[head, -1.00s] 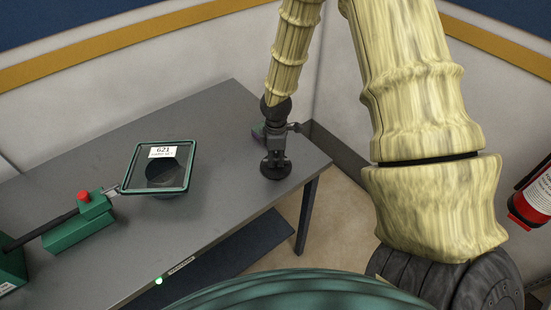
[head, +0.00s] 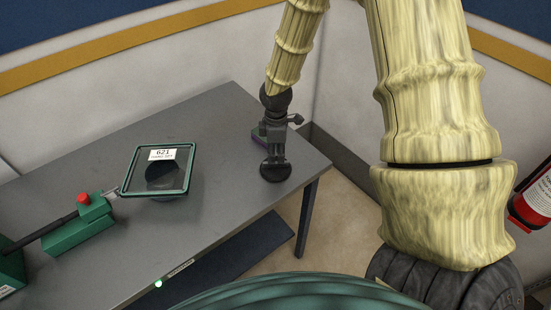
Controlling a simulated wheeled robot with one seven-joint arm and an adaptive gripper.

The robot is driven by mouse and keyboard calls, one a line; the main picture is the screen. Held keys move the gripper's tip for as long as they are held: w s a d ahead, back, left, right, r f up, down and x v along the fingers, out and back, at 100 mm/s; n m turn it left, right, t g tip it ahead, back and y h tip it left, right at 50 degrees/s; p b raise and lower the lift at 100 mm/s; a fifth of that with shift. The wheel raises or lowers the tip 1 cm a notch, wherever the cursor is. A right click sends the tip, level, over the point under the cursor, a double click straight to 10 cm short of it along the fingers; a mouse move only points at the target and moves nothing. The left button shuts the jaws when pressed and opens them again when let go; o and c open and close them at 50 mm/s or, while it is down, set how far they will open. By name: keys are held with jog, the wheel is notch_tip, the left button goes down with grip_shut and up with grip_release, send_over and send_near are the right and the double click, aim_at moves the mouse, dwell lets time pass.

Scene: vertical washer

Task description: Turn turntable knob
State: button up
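A black round knob-like disc (head: 276,174) shows at the right end of the grey table (head: 225,120). I cannot tell for sure that it is the turntable knob. My gripper (head: 274,158) points down over the disc from behind. Its fingers look close to it or touching it, and they hide its far part. The fingers are dark and small here, so their opening and any grip are unclear. A square glass plate with a green frame (head: 128,175) and a "621" label sits left of my gripper.
A green box with a red button (head: 84,199) is at the left. The table is bare between the glass plate and the disc. A fire extinguisher (head: 536,196) is at the far right.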

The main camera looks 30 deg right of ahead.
notch_tip(320, 180, up, 8)
dwell(0.5)
jog(key=shift+f, duration=0.1)
dwell(1.0)
